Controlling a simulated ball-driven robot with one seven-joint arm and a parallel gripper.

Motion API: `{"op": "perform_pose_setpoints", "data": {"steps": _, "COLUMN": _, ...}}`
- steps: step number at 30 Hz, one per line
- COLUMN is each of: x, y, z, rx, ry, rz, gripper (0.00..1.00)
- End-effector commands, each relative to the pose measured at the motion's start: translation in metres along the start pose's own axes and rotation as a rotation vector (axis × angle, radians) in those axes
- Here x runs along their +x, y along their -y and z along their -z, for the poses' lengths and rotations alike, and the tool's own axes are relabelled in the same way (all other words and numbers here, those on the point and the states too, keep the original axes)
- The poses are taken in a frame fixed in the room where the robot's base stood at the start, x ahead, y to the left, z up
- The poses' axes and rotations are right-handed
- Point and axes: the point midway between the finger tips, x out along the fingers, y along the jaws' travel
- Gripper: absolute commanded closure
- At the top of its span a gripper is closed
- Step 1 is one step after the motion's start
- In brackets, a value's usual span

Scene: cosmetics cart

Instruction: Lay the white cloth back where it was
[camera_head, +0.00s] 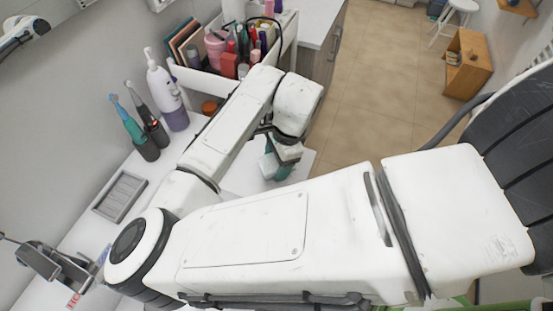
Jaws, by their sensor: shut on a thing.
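My gripper (279,158) points down over the white cart top, at its right end, below the bent wrist of my arm. It is shut on a small pale bundle, which looks like the white cloth (268,166). A teal part shows beside the bundle, at the lower right of the jaws. My arm and wrist hide much of the grip, and the fingertips are hard to make out. I cannot tell whether the cloth touches the surface.
Teal (134,128) and dark (150,118) electric toothbrushes stand left beside a white-purple bottle (170,98). A white organizer (205,82) full of cosmetics stands behind. A grey tray (121,196) lies at left. Bare white top (240,180) shows near the gripper.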

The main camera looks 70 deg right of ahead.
Motion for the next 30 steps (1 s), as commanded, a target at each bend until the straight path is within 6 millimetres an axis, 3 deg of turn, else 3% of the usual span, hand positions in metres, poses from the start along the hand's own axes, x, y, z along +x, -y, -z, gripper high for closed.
{"op": "perform_pose_setpoints", "data": {"steps": 15, "x": 0.011, "y": -0.001, "z": 0.002, "rx": 0.000, "ry": 0.000, "rz": 0.000, "gripper": 0.85}}
{"op": "perform_pose_setpoints", "data": {"steps": 16, "x": 0.012, "y": -0.001, "z": 0.002, "rx": 0.000, "ry": 0.000, "rz": -0.001, "gripper": 0.33}}
{"op": "perform_pose_setpoints", "data": {"steps": 23, "x": 0.012, "y": -0.002, "z": 0.003, "rx": 0.001, "ry": 0.000, "rz": -0.004, "gripper": 0.11}}
{"op": "perform_pose_setpoints", "data": {"steps": 30, "x": 0.013, "y": -0.004, "z": 0.004, "rx": 0.004, "ry": 0.000, "rz": -0.009, "gripper": 0.11}}
